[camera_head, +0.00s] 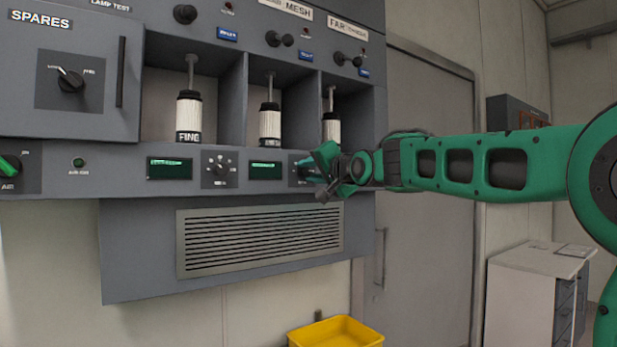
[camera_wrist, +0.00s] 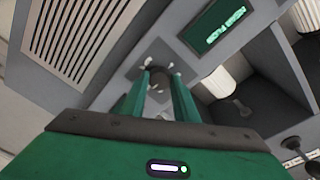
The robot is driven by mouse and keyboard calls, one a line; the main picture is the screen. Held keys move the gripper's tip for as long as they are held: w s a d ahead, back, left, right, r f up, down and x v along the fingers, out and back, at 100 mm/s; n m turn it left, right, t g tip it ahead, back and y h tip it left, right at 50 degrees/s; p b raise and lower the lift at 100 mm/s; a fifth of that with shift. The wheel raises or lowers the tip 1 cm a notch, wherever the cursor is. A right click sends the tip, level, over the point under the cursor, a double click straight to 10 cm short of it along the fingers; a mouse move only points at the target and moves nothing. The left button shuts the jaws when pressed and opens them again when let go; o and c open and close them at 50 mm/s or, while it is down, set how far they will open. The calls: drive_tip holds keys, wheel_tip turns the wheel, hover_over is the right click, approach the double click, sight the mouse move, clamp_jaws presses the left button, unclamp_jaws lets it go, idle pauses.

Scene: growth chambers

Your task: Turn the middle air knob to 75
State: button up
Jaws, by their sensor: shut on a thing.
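The middle air knob sits on the control strip, right of the middle green display (camera_head: 265,171). In the head view, my gripper (camera_head: 316,172) covers most of it. The wrist view shows the dark knob (camera_wrist: 159,74) between my fingertips (camera_wrist: 160,84), with pale scale marks around it on a dark plate. My gripper is shut on this knob. A lit green display (camera_wrist: 219,24) is beside it in the wrist view. Its text is too small and blurred to read, and the knob's pointer is not clear.
The left air knob (camera_head: 219,168) stands beside its own display (camera_head: 169,168). White filter cylinders (camera_head: 270,125) stand in bays above the strip. A vent grille (camera_head: 262,238) lies below it, and a yellow bin (camera_head: 336,333) is underneath. My arm hides the right end of the strip.

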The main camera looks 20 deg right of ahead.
drive_tip(key=shift+f+n, duration=0.15)
drive_tip(key=shift+n, duration=0.15)
drive_tip(key=n, duration=0.3)
drive_tip(key=shift+f+n, duration=0.15)
drive_tip(key=shift+n, duration=0.15)
drive_tip(key=shift+d+n, duration=0.1)
drive_tip(key=shift+n, duration=2.2)
drive_tip(key=shift+f, duration=0.1)
drive_tip(key=o, duration=1.1)
drive_tip(key=shift+c, duration=0.2)
drive_tip(key=shift+t+y, duration=0.3)
